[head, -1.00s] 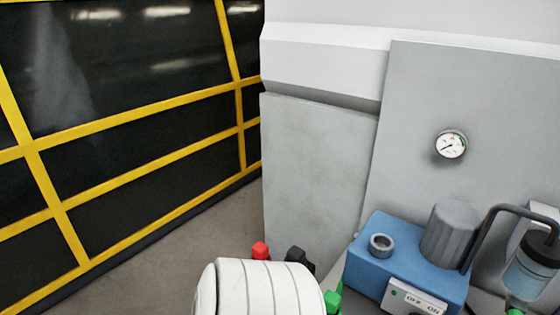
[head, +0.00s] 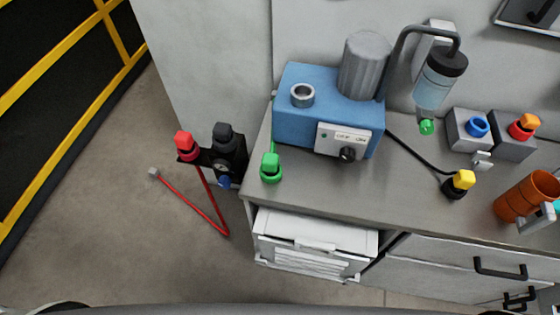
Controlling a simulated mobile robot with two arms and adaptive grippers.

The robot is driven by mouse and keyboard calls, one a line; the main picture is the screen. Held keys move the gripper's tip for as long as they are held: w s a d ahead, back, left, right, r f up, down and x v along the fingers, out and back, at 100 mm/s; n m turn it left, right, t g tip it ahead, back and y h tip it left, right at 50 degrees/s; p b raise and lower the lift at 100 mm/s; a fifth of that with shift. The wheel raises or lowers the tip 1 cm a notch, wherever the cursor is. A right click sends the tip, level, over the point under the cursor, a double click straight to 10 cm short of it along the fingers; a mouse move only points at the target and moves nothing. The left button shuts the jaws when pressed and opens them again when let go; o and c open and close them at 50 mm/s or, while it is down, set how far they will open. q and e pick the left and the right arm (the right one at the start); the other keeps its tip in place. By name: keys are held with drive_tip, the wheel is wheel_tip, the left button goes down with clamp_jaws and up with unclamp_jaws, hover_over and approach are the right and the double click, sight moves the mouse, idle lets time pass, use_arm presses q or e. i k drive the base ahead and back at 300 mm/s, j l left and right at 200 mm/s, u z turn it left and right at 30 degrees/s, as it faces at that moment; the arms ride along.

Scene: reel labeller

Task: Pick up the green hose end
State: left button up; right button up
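A green hose end (head: 271,168) stands on the left front part of the grey worktop (head: 345,196), in front of the left corner of the blue pump unit (head: 300,123). A thin green line runs up from it along the unit's left side. A smaller green fitting (head: 426,127) sits under the clear filter bowl (head: 433,88) to the right.
Left of the worktop, a black bracket holds a red connector (head: 184,146) and a black one (head: 222,137); a red hose (head: 196,205) lies on the floor. A yellow-capped plug (head: 463,181), blue and red sockets, and an orange cup (head: 526,195) stand at the right. The front-middle worktop is clear.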

sight(271, 162)
drive_tip(key=u, duration=0.1)
drive_tip(key=z, duration=0.85)
drive_tip(key=k+j+z, duration=0.4)
drive_tip(key=j, duration=0.2)
drive_tip(key=k+j+z, duration=0.35)
drive_tip(key=j, duration=0.2)
drive_tip(key=k+j, duration=0.2)
drive_tip(key=i, duration=0.4)
